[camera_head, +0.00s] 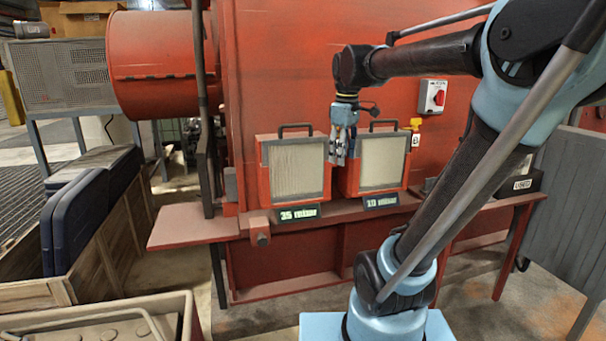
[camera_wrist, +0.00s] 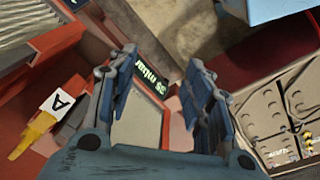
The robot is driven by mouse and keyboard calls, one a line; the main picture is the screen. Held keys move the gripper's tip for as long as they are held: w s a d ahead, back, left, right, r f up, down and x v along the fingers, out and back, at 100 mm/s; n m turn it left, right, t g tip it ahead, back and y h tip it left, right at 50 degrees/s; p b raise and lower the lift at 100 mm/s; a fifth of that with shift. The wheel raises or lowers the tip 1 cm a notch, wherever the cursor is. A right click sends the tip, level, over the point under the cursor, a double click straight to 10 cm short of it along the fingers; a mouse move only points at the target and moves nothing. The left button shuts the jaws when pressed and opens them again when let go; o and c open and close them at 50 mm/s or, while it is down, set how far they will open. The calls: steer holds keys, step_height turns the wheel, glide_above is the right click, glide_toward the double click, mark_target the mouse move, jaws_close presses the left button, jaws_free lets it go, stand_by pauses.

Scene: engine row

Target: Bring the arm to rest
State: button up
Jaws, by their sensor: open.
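My gripper (camera_head: 342,150) hangs fingers down at the end of my raised arm, in front of the red machine and between two framed filters. In the wrist view my gripper (camera_wrist: 160,72) has its two blue fingers spread apart with nothing held between them. The left filter (camera_head: 297,170) and the right filter (camera_head: 382,163) stand upright on the red ledge, each with a dark handle on top. In the head view the gripper overlaps the inner edges of the filters; I cannot tell whether it touches either.
Displays marked in mbar sit below the left filter (camera_head: 298,213) and right filter (camera_head: 381,201). A red drum (camera_head: 152,62) is at left. A crate (camera_head: 95,322) stands front left.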

steer(key=s+d+f+m, duration=0.2)
steer(key=s+f+m, duration=0.1)
steer(key=s+f, duration=0.2)
steer(key=s+d+f+m, duration=0.2)
steer(key=s+f+m, duration=0.2)
steer(key=f, duration=0.6)
steer(key=s+d+f+m+t, duration=0.1)
steer(key=s+d+f+m, duration=0.2)
steer(key=s+f, duration=0.4)
steer(key=shift+s+f+m, duration=0.25)
steer(key=shift+f+m, duration=0.05)
steer(key=shift+f, duration=0.25)
steer(key=shift+d, duration=0.1)
steer(key=shift+w+f, duration=0.2)
steer(key=shift+w, duration=0.25)
steer(key=shift+c, duration=0.2)
